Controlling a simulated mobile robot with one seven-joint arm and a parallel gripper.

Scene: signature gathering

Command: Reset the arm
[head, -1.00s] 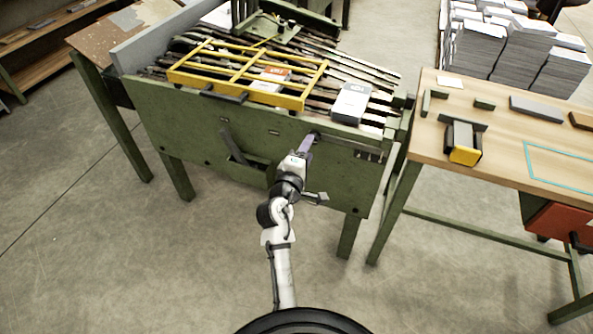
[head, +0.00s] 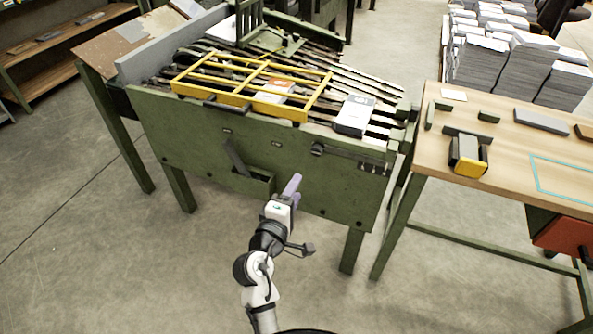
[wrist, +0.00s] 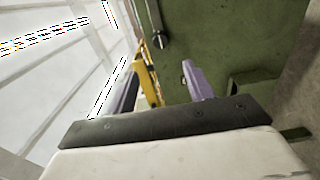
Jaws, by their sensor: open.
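My gripper (head: 291,187) is in front of the green front panel (head: 230,150) of the gathering machine, below the level of its top. In the wrist view my gripper (wrist: 160,88) shows two purple fingers spread apart with nothing between them. The green panel (wrist: 235,40) fills the right of that view, with part of the yellow frame (wrist: 148,75) seen beyond the fingers. My white and black arm reaches up from the bottom of the head view.
The yellow frame (head: 240,98) and a white-and-grey box (head: 355,115) lie on top of the machine. At right is a wooden table (head: 510,155) with a yellow-and-black item (head: 468,160). Paper stacks (head: 495,62) stand behind. Floor in front is clear.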

